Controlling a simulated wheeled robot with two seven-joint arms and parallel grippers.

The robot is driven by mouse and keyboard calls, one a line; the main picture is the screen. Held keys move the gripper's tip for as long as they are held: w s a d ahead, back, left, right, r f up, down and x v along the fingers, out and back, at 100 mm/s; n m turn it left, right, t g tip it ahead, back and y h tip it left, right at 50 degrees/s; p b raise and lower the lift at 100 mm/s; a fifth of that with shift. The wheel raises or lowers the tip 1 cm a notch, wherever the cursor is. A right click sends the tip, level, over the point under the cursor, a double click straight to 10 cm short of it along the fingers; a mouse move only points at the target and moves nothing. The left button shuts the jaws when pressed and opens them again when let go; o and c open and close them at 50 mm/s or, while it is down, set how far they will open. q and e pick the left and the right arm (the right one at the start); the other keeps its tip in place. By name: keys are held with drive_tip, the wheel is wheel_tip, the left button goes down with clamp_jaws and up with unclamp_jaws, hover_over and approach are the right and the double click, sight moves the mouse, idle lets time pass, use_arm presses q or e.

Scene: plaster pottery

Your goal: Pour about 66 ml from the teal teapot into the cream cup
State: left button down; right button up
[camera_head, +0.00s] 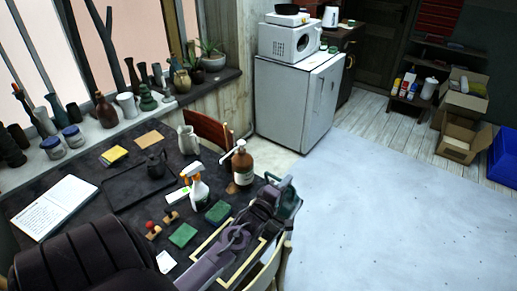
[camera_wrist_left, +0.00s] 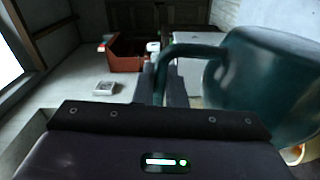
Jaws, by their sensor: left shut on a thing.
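The teal teapot (camera_head: 290,198) is at the near right of the dark table in the head view, raised at the end of my left arm. My left gripper (camera_head: 272,197) is shut on it. In the left wrist view the teapot body (camera_wrist_left: 265,80) fills the right side, and its curved handle (camera_wrist_left: 190,49) reaches left to my fingers. The teapot's spout and contents are hidden. I cannot identify the cream cup for certain; a small pale rim (camera_wrist_left: 298,154) shows at the lower right of the wrist view, mostly hidden by the teapot. My right gripper is not in view.
A spray bottle (camera_head: 198,190), a brown pump bottle (camera_head: 242,168), a cream jug (camera_head: 188,141) and green sponges (camera_head: 183,235) stand or lie on the table. Open floor (camera_head: 390,215) lies to the right.

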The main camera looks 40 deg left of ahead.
sight(296, 202)
use_arm(q)
drive_tip(key=shift+r, duration=0.1)
drive_tip(key=d+m, duration=0.1)
drive_tip(key=d, duration=0.2)
drive_tip(key=d+m, duration=0.1)
drive_tip(key=shift+w+d+r+m+b, duration=0.1)
drive_tip(key=shift+w+d+m+b, duration=0.05)
drive_tip(key=shift+w+m+b, duration=0.2)
drive_tip(key=d+m, duration=0.3)
drive_tip(key=shift+w+p, duration=0.2)
drive_tip(key=shift+p, duration=0.1)
drive_tip(key=shift+a, duration=0.1)
idle(1.4)
